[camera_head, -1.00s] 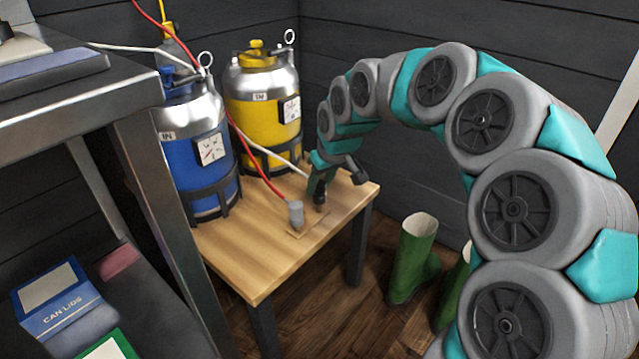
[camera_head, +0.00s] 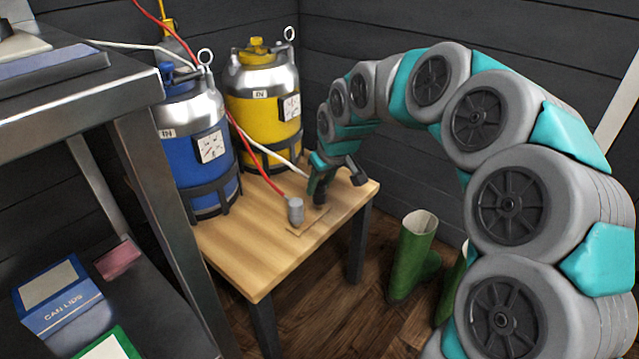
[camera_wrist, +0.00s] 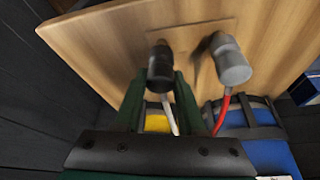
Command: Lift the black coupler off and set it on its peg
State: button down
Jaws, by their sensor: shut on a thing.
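The black coupler (camera_wrist: 161,68) is between the fingers of my gripper (camera_wrist: 158,92) in the wrist view, with a white hose running from it. In the head view my gripper (camera_head: 319,188) is low over the right part of the wooden table and shut on the coupler, which it mostly hides. The coupler is over or on a thin wooden plate (camera_wrist: 190,38). I cannot tell whether it touches the plate, and its peg is not clearly visible. A grey coupler (camera_head: 296,211) with a red hose stands beside it on the plate; it also shows in the wrist view (camera_wrist: 231,62).
A blue keg (camera_head: 198,150) and a yellow keg (camera_head: 262,100) stand at the back of the table (camera_head: 250,255). A metal bench (camera_head: 80,105) is at the left. Green boots (camera_head: 412,255) stand on the floor at right. The table's front is clear.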

dwell(0.3)
grip_release()
dwell(0.6)
jog(key=shift+r+p, duration=1.65)
jog(key=shift+r, duration=1.8)
